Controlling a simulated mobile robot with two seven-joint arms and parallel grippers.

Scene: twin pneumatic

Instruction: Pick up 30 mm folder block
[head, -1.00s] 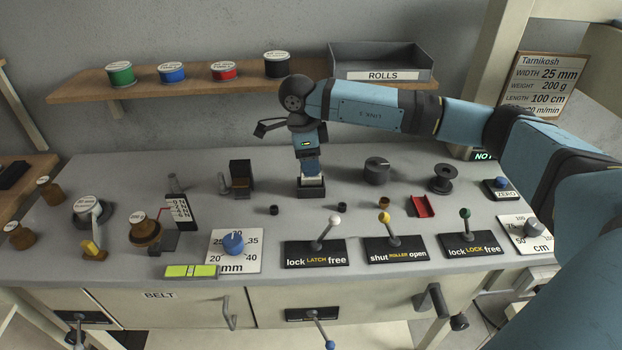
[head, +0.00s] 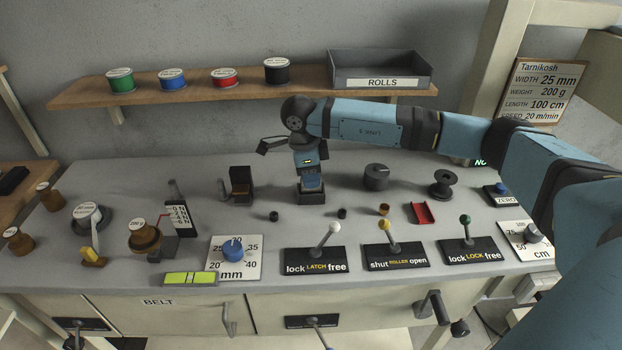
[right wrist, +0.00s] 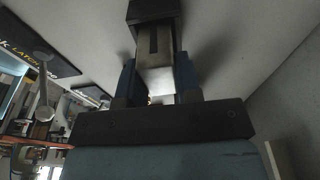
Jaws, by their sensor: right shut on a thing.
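My right gripper (head: 311,184) points down at the middle of the bench and is shut on a small block. In the right wrist view the block (right wrist: 155,78) is pale metal with a dark slot, between my two blue fingers. A dark end or base (head: 311,198) shows below the fingers and rests at bench level. I cannot read a size on it, nor tell whether the dark part and the metal are one piece. My left gripper is not in view.
A dark upright block with a brown part (head: 240,183) stands to the left. A black knob (head: 376,177) and a black spool (head: 442,184) stand to the right. Small bushings and the lever plates (head: 315,261) lie in front. The shelf (head: 75,97) is behind.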

